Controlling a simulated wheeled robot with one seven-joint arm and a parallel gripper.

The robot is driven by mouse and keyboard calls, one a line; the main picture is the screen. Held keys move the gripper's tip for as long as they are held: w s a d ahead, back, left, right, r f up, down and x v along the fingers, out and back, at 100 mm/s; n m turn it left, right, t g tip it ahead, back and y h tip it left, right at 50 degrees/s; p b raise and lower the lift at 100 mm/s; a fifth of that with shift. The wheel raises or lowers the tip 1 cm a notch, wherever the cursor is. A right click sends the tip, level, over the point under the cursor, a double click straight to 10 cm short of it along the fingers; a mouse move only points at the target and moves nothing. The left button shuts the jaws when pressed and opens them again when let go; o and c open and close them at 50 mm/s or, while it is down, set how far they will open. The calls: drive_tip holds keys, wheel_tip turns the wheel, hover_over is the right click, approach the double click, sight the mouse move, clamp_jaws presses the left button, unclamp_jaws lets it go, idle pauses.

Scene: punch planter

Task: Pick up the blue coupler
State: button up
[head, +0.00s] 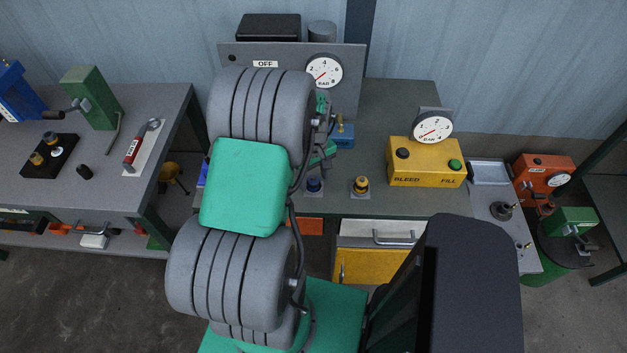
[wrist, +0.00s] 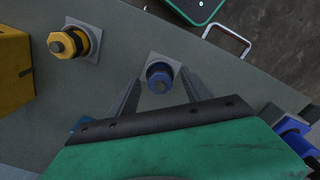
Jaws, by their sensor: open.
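The blue coupler (head: 314,185) stands on a square grey plate on the bench, just right of my arm in the head view. In the wrist view the blue coupler (wrist: 159,77) sits upright near the middle, a little beyond and between my fingers. My gripper (wrist: 162,92) is open and empty, with one finger to each side of the coupler's near side. I cannot tell how high the fingers are above it. In the head view my gripper is mostly hidden by my arm.
A yellow coupler (head: 360,186) stands on its own plate to the right; it also shows in the wrist view (wrist: 69,42). A yellow BLEED/FILL box (head: 424,162) with a gauge is farther right. A small blue block (head: 343,135) is behind. A drawer handle (wrist: 228,38) projects from the bench front.

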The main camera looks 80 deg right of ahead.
drive_tip(key=shift+f, duration=0.65)
drive_tip(key=shift+c, duration=0.3)
clamp_jaws()
